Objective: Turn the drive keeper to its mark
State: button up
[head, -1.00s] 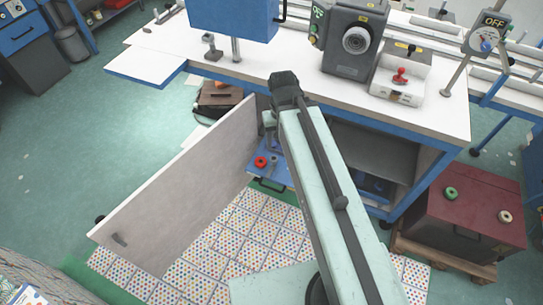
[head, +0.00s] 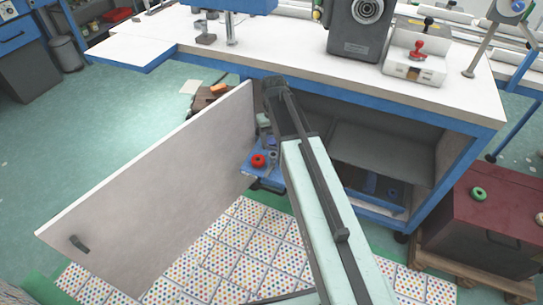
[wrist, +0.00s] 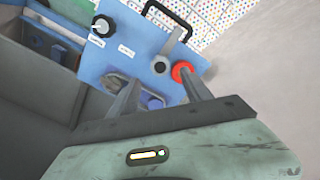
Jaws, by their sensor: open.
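A blue panel (wrist: 118,50), like a pulled-out drawer, lies below my open gripper (wrist: 160,82) in the wrist view. It bears a red ring (wrist: 181,72), a grey round post (wrist: 160,65), a pale knob with a dark rim (wrist: 101,27) and a grey slotted piece (wrist: 121,84). Two small white labels on it are too small to read, so I cannot tell which part is the drive keeper. My two fingers point at the panel, near the post and red ring, with nothing between them. In the head view the red ring (head: 258,160) shows left of my arm, which hides part of the panel.
A large grey door (head: 160,200) stands open at the left of the panel. The white bench top (head: 300,65) hangs over the open cabinet at the right (head: 385,150). A dark red box (head: 490,220) stands on a wooden pallet at the right. Dotted tiles cover the floor in front.

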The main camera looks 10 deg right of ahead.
aim_at(273, 154)
notch_tip(273, 154, down, 7)
jog(key=b, duration=0.5)
jog(key=shift+r+b, duration=0.2)
jog(key=shift+b, duration=0.1)
jog(key=shift+r, duration=0.1)
grip_shut()
dwell(0.5)
